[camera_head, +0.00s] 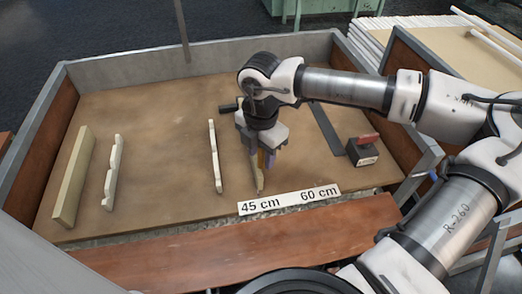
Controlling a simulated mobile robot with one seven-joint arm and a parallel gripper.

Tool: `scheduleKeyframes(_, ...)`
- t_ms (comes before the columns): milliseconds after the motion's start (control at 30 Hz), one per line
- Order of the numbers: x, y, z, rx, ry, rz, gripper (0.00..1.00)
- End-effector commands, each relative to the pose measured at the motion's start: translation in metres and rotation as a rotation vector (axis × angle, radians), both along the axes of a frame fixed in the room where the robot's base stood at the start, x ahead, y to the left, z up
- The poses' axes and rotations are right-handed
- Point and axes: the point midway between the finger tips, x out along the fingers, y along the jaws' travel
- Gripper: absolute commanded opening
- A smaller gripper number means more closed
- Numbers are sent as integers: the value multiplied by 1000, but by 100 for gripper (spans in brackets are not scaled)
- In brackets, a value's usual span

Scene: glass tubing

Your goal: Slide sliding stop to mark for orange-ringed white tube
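A white scale strip (289,201) at the front of the wooden bench carries the labels "45 cm" and "60 cm". My gripper (262,160) points down just behind the strip, at about the middle of the bench. A narrow tan upright piece (260,180) stands at its fingers, behind the "45 cm" label. It may be the sliding stop, but I cannot tell for sure. The fingers are small and partly merged with this piece, so whether they grip it is unclear. No orange ring shows on any white tube in view.
Pale upright bars stand to the left: a long one (72,178), a notched one (113,172) and a thin one (215,157). A dark block with a red top (364,150) sits right, beside a dark flat strip (327,128). White tubes (489,38) lie at the upper right.

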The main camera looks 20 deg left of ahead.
Motion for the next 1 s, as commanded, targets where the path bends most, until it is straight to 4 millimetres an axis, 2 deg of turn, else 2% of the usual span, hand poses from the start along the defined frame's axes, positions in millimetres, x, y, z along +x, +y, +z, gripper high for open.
scheduleKeyframes(67, 0, 0, 0, 0, 0, 0, 32)
scheduleKeyframes(300, 0, 0, 0, 0, 0, 0, 0)
scheduleKeyframes(533, 0, 0, 0, 0, 0, 0, 0)
scheduleKeyframes(633, 5, -6, -1, 0, -1, -4, 0)
scheduleKeyframes(767, 22, -31, -4, 0, -1, -11, 0)
scheduleKeyframes(1000, 62, -90, -3, 1, -4, -10, 0)
